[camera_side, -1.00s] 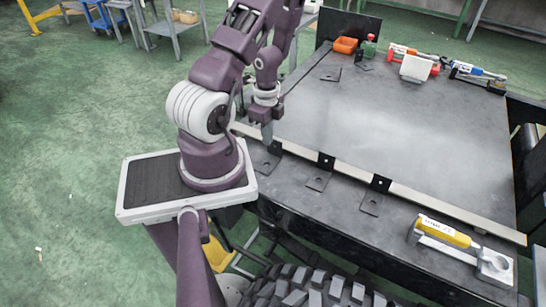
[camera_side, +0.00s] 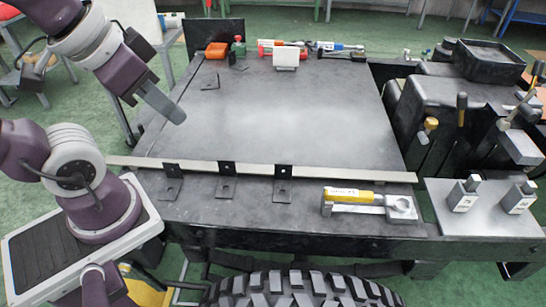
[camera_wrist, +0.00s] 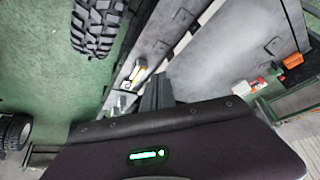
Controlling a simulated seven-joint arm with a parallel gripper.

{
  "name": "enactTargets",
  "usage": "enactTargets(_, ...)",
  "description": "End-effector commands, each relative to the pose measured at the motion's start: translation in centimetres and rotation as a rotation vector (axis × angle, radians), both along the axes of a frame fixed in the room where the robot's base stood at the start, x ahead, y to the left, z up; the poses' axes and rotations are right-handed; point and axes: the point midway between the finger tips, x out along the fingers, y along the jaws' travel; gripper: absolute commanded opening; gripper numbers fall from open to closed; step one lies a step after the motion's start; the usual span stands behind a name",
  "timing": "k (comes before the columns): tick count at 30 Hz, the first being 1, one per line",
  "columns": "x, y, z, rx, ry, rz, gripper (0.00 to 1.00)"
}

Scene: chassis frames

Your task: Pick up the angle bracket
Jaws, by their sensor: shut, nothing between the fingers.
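Several black angle brackets with a hole are in view. Three stand along the pale rail in the side view: a left bracket (camera_side: 170,188), a middle bracket (camera_side: 227,187) and a right bracket (camera_side: 283,189). Another bracket (camera_side: 210,82) lies apart at the table's back left. My gripper (camera_side: 178,116) is shut and empty, raised over the left side of the table, clear of all the brackets. In the wrist view its fingers (camera_wrist: 156,92) show closed together, and brackets show beyond along the rail.
The pale rail (camera_side: 330,174) crosses the table front. A yellow-handled tool (camera_side: 350,196) lies at front right. An orange bin (camera_side: 216,50), a green item (camera_side: 239,47) and clamps line the back. The table middle (camera_side: 270,110) is bare. Black machinery (camera_side: 450,110) stands at right.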

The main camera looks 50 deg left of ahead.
Motion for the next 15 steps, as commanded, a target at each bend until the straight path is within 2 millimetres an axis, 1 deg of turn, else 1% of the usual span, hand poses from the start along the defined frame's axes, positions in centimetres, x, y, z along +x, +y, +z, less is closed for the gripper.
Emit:
enactTargets(1, -0.55, -0.68, 0.16, -0.022, -0.006, -0.011, 0.10)
enactTargets(2, -0.75, -0.95, 0.20, -0.030, -0.006, -0.014, 0.15)
enactTargets(4, -0.89, -1.17, 0.23, -0.039, -0.005, -0.015, 0.15)
enactTargets(13, -0.76, -1.04, 0.25, -0.036, -0.006, -0.011, 0.15)
enactTargets(14, -0.61, -0.88, 0.23, -0.032, -0.005, -0.008, 0.15)
enactTargets(15, -0.09, -0.28, 0.18, -0.016, -0.003, 0.002, 0.15)
